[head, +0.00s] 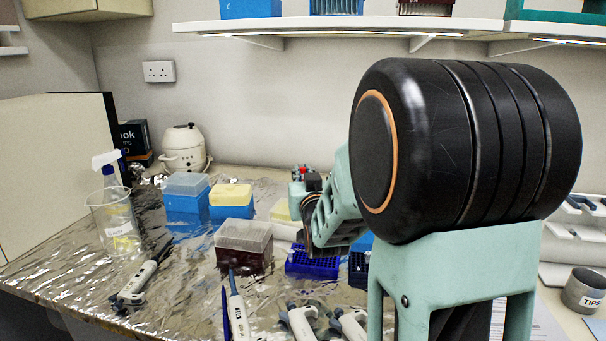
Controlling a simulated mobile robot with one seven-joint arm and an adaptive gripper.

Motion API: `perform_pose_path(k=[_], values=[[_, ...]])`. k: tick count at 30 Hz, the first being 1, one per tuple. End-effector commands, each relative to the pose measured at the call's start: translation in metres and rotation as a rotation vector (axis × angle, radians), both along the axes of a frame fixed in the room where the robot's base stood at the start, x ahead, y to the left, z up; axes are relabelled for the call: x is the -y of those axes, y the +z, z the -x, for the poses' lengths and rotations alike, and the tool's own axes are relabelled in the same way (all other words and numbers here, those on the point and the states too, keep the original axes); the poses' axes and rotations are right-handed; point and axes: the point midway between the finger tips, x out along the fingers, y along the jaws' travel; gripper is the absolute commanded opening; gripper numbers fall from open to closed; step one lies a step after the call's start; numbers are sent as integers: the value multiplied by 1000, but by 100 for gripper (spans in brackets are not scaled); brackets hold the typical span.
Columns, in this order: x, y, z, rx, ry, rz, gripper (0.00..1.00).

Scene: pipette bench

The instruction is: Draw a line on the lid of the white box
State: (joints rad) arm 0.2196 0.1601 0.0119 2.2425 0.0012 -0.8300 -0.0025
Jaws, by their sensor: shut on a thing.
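My gripper (318,238) shows only in part, behind my large black arm joint, over the middle of the bench. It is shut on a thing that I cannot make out. A box with a pale, see-through lid (244,234) and a dark red base stands left of my gripper, apart from it. A whitish surface (287,230) shows between that box and my gripper; I cannot tell whether it is the white box. A blue pen (226,312) lies at the front, beside a pipette (238,310).
Blue tip boxes (186,200) stand behind on the foil-covered bench. A beaker (114,225) holding a spray bottle and a pipette (138,283) are at left. A blue rack (312,266) sits below my gripper. Pipettes (300,322) lie in front. A shelf (340,27) runs overhead.

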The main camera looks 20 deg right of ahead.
Motion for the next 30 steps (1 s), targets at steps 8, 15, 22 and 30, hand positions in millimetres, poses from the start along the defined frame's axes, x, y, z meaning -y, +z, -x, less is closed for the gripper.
perform_pose_path(k=[8,15,22,30], values=[[0,0,0,0,1,0,0],[0,2,0,1,0,0,0],[0,3,0,1,0,0,0],[0,4,0,2,0,0,0]])
